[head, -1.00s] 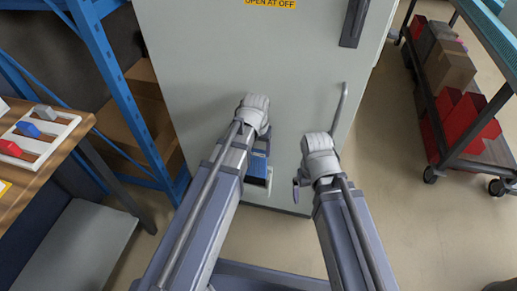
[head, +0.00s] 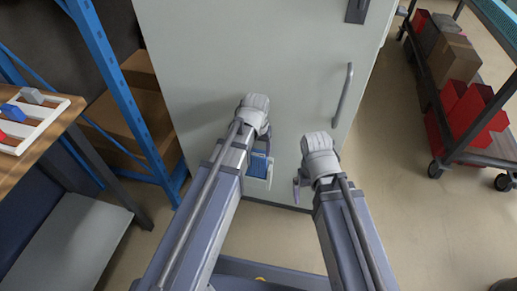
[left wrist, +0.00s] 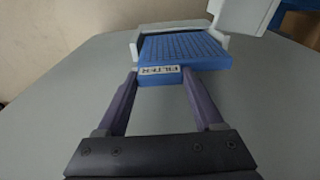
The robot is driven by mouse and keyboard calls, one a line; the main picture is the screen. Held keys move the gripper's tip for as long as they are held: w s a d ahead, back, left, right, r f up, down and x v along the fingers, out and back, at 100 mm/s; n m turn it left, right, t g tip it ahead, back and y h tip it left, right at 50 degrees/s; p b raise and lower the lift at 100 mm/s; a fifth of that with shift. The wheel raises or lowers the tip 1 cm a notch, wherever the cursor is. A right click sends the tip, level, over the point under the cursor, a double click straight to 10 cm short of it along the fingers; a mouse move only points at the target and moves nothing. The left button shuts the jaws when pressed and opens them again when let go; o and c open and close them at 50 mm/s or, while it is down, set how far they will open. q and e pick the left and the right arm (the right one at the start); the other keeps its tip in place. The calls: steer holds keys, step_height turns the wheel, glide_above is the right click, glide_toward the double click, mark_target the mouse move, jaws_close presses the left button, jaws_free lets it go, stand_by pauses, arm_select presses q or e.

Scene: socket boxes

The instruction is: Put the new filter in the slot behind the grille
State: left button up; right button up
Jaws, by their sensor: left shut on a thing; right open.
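The new filter (head: 258,165) is a blue block. My left gripper (head: 264,160) is shut on it, low in front of the grey cabinet. In the left wrist view the filter (left wrist: 185,50) has a ribbed top and a label reading FILTER, and sits between the two fingertips. Pale pieces (left wrist: 185,25) show just beyond it; I cannot tell what they are or whether they touch the filter. My right gripper (head: 298,188) is open and empty, to the right of the left one.
A grey cabinet (head: 220,60) with a vertical bar handle (head: 343,95) fills the middle. A blue rack (head: 115,90) and a wooden table (head: 55,110) stand on the left. A loaded cart (head: 440,100) stands on the right. The floor between cabinet and cart is clear.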

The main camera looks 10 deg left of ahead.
mark_target(258, 156)
arm_select(q)
steer(key=shift+f, duration=0.2)
steer(key=shift+f+b, duration=2.6)
steer(key=o, duration=1.3)
steer(key=shift+r, duration=0.1)
steer(key=r+p, duration=0.5)
steer(key=s+r+p, duration=0.1)
steer(key=r+p, duration=0.1)
steer(key=p, duration=0.1)
steer(key=shift+r, duration=0.4)
